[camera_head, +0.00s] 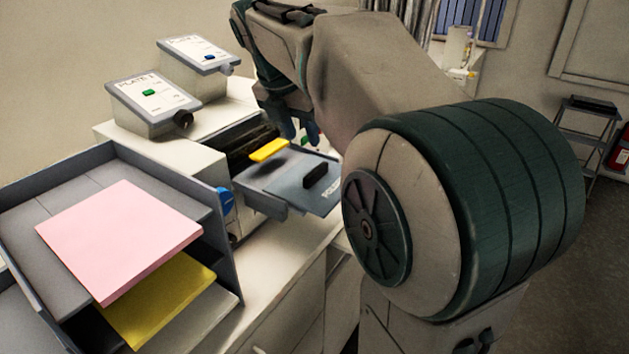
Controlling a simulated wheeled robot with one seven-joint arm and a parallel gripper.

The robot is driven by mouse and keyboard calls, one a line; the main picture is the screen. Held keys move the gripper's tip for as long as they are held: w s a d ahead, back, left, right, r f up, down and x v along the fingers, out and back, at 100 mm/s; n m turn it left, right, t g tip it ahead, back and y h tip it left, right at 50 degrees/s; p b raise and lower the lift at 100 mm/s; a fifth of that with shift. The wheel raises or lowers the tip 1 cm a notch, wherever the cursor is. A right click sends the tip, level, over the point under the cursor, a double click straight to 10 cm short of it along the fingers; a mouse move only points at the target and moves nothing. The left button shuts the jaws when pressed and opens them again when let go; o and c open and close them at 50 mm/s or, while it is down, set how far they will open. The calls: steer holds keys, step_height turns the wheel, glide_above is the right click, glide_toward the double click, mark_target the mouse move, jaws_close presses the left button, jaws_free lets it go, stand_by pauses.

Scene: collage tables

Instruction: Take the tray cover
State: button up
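A flat grey panel with a black bar handle (315,175) and small lettering lies on a pulled-out tray (262,202) of a white machine; it looks like the tray cover (288,184). A yellow bar (269,150) shows at the panel's back left; whether it is fixed to the tray or machine is unclear. My gripper (300,131) hangs behind and above the black handle, apart from it. Its two blue-grey fingertips point down with a gap between them, and nothing shows in the gap. My arm hides part of the area to the right of the tray.
A grey paper rack (190,180) with pink (120,238) and yellow (160,302) sheets stands front left. Two labelled boxes (152,100) (198,64) sit on the white surface behind. A blue knob (225,201) is on the machine's front. A small shelf stand (590,125) is far right.

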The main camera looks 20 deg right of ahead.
glide_above(316, 169)
steer(key=a, duration=0.2)
steer(key=f, duration=0.4)
steer(key=shift+s+a+f, duration=0.15)
steer(key=shift+s+f, duration=0.05)
steer(key=shift+s, duration=0.2)
steer(key=shift+s+p+x, duration=0.15)
steer(key=shift+p+x, duration=0.1)
steer(key=shift+x, duration=1.1)
steer(key=shift+s+p+x, duration=0.2)
steer(key=shift+x, duration=1.15)
jaws_close()
